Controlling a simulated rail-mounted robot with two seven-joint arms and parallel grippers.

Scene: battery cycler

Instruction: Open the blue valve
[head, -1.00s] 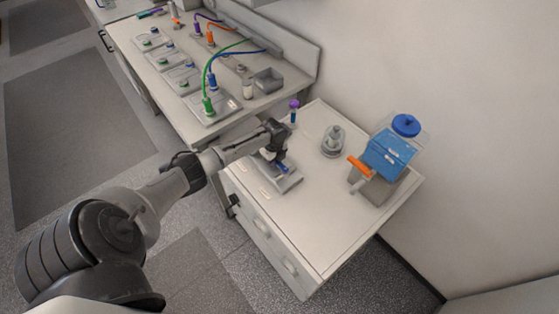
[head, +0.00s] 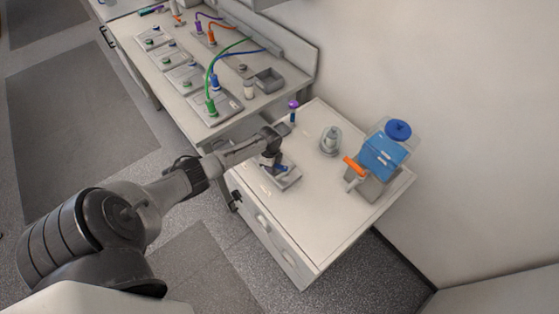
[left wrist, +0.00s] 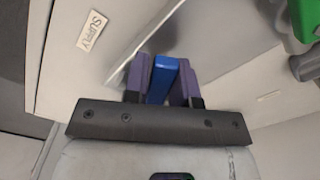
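The blue valve handle (head: 281,168) sits on a grey plate (head: 291,181) near the left edge of the white cabinet top. My left gripper (head: 270,163) points down over the handle and partly hides it in the head view. In the left wrist view, the blue handle (left wrist: 162,78) lies between the two purple fingers (left wrist: 160,84). They appear closed against both its sides, with no clear gap. The valve body under the handle is largely hidden. My right gripper is in neither view.
A "SUPPLY" label (left wrist: 92,29) shows in the left wrist view. A purple-capped tube (head: 293,110) and a glass-domed item (head: 330,140) stand behind the plate. A blue container (head: 382,157) with an orange-handled valve (head: 354,166) is at right. The cabinet's front top is clear.

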